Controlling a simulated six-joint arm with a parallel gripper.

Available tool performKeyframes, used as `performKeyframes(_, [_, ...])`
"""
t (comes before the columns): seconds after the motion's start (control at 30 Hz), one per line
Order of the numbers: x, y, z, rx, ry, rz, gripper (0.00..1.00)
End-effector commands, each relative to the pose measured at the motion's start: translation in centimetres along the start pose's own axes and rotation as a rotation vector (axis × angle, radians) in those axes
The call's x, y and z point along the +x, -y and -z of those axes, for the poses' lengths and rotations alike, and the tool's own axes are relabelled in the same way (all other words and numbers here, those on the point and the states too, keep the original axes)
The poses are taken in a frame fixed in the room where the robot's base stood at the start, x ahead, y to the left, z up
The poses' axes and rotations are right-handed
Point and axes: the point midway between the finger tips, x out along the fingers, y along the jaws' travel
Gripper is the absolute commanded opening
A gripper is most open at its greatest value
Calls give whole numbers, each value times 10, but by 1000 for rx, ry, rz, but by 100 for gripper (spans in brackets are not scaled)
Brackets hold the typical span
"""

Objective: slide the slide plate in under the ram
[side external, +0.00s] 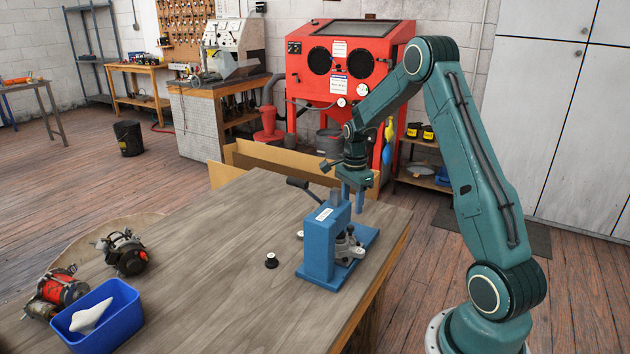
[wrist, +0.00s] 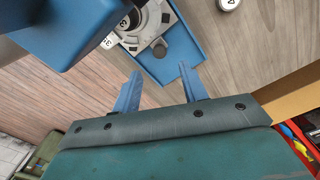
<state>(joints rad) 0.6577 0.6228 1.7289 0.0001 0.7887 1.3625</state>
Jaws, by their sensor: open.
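A blue press (side external: 322,240) with a white label and a black-knobbed lever stands on the wooden table. Its blue body also fills the upper left of the wrist view (wrist: 75,30). A flat blue plate (side external: 369,236) extends from its foot; it shows in the wrist view too (wrist: 196,40). I take it for the slide plate, but cannot tell it from the press base. A grey metal housing (side external: 346,249) sits on it, beside the press body. The ram is not clearly visible. My gripper (wrist: 160,71) is open and empty, fingers pointing down above the plate's far end (side external: 353,203).
A small black part with a white top (side external: 271,261) stands left of the press. The middle of the table (side external: 205,240) is clear. A cardboard box (side external: 262,160) stands behind.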

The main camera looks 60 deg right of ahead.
Motion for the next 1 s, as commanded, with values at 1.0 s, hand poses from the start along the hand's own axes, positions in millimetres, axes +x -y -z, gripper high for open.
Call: performKeyframes(1.0, [-66,0,2,1,6,-2,14])
